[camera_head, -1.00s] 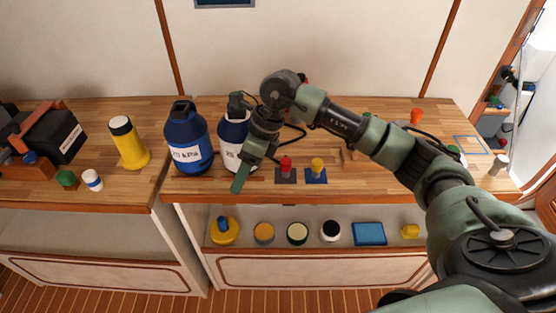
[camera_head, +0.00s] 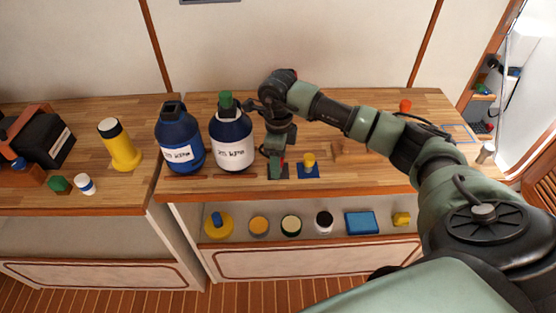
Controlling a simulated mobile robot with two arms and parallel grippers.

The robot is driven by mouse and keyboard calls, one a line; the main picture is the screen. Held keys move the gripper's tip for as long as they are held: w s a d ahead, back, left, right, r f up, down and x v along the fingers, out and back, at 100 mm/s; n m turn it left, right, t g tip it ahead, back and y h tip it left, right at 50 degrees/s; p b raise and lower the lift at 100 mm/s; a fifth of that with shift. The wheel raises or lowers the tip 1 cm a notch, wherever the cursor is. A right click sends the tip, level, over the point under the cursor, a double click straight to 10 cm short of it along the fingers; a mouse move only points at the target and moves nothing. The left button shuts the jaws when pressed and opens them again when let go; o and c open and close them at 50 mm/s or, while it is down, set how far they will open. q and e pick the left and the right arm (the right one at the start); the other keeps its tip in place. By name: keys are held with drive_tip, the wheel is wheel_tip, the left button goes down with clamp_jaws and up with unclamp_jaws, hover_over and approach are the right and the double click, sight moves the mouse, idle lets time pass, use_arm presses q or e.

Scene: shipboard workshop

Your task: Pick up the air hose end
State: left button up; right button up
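My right gripper (camera_head: 275,170) points down at the front of the worktop, just right of the white-and-blue bottle (camera_head: 232,155). Its fingertips are over the dark square pad that held a small red fitting, and that fitting is now mostly hidden behind them. Whether the fingers touch it or are closed cannot be told. A small yellow fitting (camera_head: 309,160) stands on a blue square pad (camera_head: 307,172) just to the right. I cannot tell which fitting, if either, is the air hose end. My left gripper is not in view.
A blue bottle (camera_head: 179,135) stands left of the white-and-blue one. Below is a shelf with several round items and a blue box (camera_head: 361,223). An orange object (camera_head: 405,105) is at the back right.

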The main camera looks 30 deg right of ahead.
clamp_jaws()
idle(0.3)
